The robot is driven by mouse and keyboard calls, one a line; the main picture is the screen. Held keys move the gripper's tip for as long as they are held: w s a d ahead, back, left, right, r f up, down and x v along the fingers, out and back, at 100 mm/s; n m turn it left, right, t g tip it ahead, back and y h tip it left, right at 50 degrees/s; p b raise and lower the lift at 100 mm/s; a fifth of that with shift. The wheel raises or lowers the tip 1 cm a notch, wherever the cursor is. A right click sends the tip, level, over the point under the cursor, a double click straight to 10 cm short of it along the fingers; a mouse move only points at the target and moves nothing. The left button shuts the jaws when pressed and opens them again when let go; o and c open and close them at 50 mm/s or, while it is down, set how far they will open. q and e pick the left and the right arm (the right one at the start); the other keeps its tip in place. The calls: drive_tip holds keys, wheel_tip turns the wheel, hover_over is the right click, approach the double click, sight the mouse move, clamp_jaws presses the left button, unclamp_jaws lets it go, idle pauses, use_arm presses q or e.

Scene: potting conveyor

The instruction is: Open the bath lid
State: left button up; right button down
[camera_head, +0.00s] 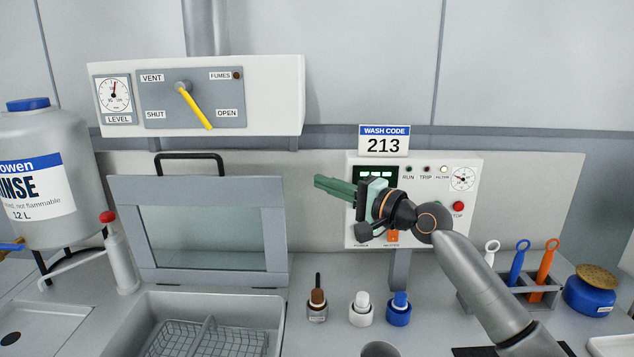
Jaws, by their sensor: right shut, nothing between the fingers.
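The bath lid (125,225) is a grey frame with a clear pane, standing raised at the back of the bath, with its black handle (190,156) along the top edge. The bath (142,322) lies open in front of it, and a wire basket (215,340) shows inside. My right gripper (318,186) has green fingers that are shut and empty, pointing left. It is in the air to the right of the lid, apart from it, in front of the control box. My left gripper is not in view.
A yellow lever (196,107) on the wall panel points down and right, near OPEN. Three small bottles (361,308) stand right of the bath. A rinse tank (50,245) and a red-topped bottle (120,262) stand left. A tool rack and blue pot (590,294) are right.

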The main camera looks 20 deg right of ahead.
drive_tip(key=w+a+p, duration=0.2)
drive_tip(key=w+a, duration=0.1)
drive_tip(key=a, duration=0.3)
drive_tip(key=shift+w+p, duration=0.3)
drive_tip(key=shift+p, duration=0.1)
idle(0.3)
drive_tip(key=shift+a, duration=0.15)
drive_tip(key=s+a+f+n+t+y+b, duration=0.1)
drive_tip(key=s+a+n, duration=0.1)
drive_tip(key=s, duration=0.6)
drive_tip(key=shift+a+f+n+y+b, duration=0.3)
drive_tip(key=shift+f+n+y+b, duration=0.1)
drive_tip(key=shift+n, duration=0.2)
drive_tip(key=shift+r, duration=0.1)
